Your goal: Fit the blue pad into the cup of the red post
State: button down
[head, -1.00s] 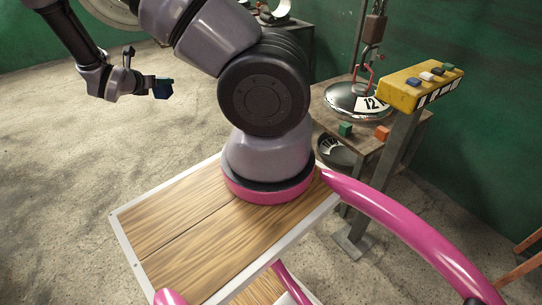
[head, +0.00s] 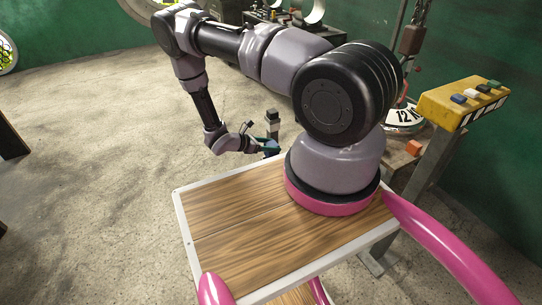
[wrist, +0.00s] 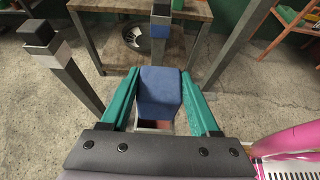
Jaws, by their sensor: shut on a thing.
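In the wrist view, my gripper (wrist: 159,78) has teal fingers shut on the sides of the blue pad (wrist: 160,95). Just below the pad, a pale square rim with a reddish patch (wrist: 155,124) shows between the fingers. It may be the red post's cup, but the pad and gripper hide most of it. I cannot tell whether the pad touches it. In the head view, my gripper (head: 268,148) is low beyond the wooden top, with the pad too small to make out clearly there.
A black-topped post with a pale band (wrist: 62,60) stands left in the wrist view. A blue-banded post (wrist: 160,25) stands ahead, before a wooden table (wrist: 115,8). A yellow button box (head: 462,100) on a grey stand is at right in the head view.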

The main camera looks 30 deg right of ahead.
aim_at(266, 153)
jog(key=shift+f, duration=2.25)
jog(key=shift+f, duration=0.15)
jog(key=shift+c, duration=0.6)
grip_release()
